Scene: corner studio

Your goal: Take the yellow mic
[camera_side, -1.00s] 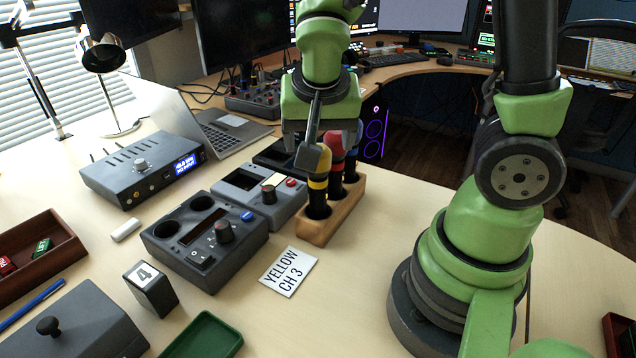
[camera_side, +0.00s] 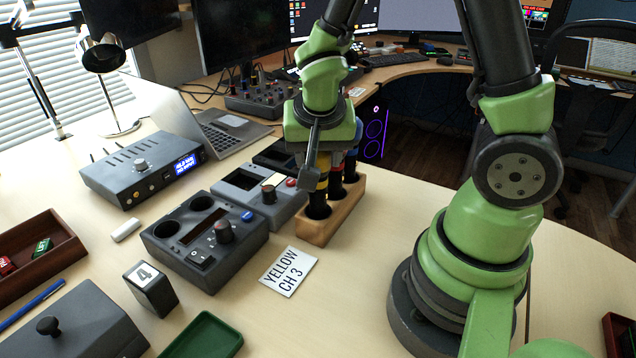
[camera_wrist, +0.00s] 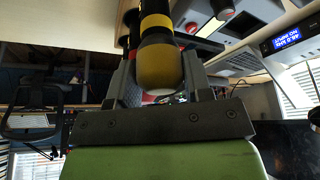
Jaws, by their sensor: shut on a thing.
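The yellow mic (camera_side: 321,184) stands in the front hole of a wooden block (camera_side: 318,231), its dark lower body in the hole. My gripper (camera_side: 313,180) is around its upper part, and the near finger hides much of its head. In the wrist view the yellow mic's rounded head (camera_wrist: 160,68) lies between the two fingers, and my gripper (camera_wrist: 160,85) is shut on it. A white card (camera_side: 289,271) reading "YELLOW CH 3" lies in front of the block.
A red mic (camera_side: 336,160) stands right behind the yellow one, with a blue one partly hidden further back. Grey control boxes (camera_side: 205,240) stand close to the block's left. A green tray (camera_side: 205,337) lies in front. The table right of the block is clear.

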